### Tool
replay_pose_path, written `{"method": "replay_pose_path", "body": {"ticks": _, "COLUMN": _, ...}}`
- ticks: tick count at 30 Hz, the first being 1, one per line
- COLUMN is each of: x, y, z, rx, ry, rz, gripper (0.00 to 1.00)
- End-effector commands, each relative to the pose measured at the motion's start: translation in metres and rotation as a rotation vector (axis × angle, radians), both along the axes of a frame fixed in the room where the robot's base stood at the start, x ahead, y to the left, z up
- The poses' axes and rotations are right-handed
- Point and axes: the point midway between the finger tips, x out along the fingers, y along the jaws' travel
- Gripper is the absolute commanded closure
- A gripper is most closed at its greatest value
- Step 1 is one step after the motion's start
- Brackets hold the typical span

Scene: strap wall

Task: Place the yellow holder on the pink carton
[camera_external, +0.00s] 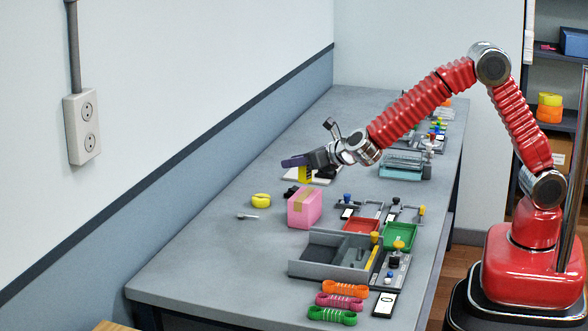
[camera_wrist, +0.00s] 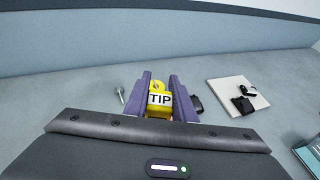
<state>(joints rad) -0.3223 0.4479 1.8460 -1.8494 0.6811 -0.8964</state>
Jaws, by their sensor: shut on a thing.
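My gripper (camera_external: 297,161) has purple fingers and is shut on the yellow holder (camera_external: 304,175), which hangs below the fingers. The pink carton (camera_external: 304,210), with a tan tape strip on top, stands on the bench. In the external view the holder appears just above the carton's top edge, apart from it; its exact height and depth over the carton cannot be told. The carton is mostly hidden in the wrist view.
A white plate (camera_wrist: 238,95) bears black parts. A grey tray (camera_external: 325,257), a red tray (camera_external: 362,225) and a green tray (camera_external: 399,236) stand nearer. The bench's left part is clear.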

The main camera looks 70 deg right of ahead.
Motion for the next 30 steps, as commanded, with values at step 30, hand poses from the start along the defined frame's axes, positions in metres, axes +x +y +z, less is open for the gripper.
{"method": "replay_pose_path", "body": {"ticks": 30, "x": 0.0, "y": 0.0, "z": -0.039, "rx": 0.0, "ry": 0.0, "rz": 0.0, "gripper": 0.64}}
